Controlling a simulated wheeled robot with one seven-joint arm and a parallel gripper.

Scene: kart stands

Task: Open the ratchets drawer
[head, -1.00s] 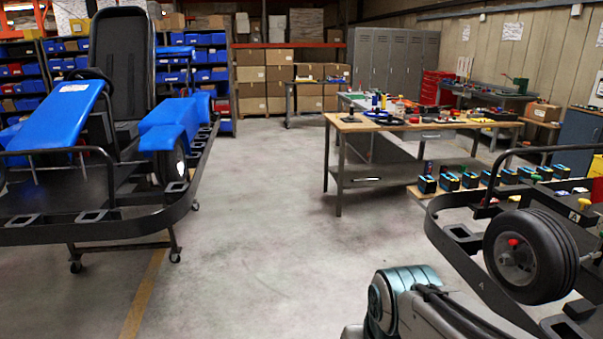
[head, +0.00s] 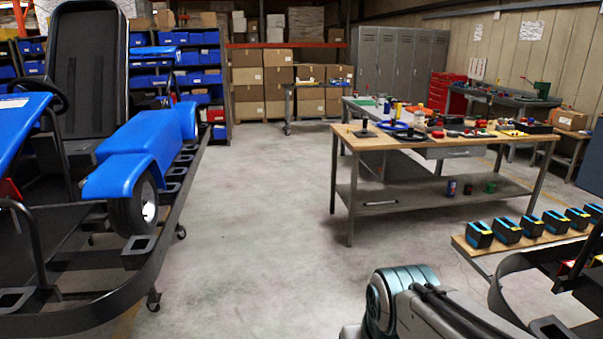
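No drawer marked for ratchets can be made out from here. A red drawer cabinet (head: 447,93) stands at the back right, by the wall; its labels are too small to read. A wooden-topped workbench (head: 366,142) stands nearer, with a grey drawer (head: 447,152) under its top that looks closed. Part of my arm shows at the bottom of the head view, but my gripper is out of the picture.
A blue kart on a stand (head: 130,170) is at the left. Another kart frame (head: 515,290) is at the lower right, near a low bench (head: 470,248) with several battery packs. Grey lockers (head: 398,68) stand at the back. The middle floor (head: 250,220) is clear.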

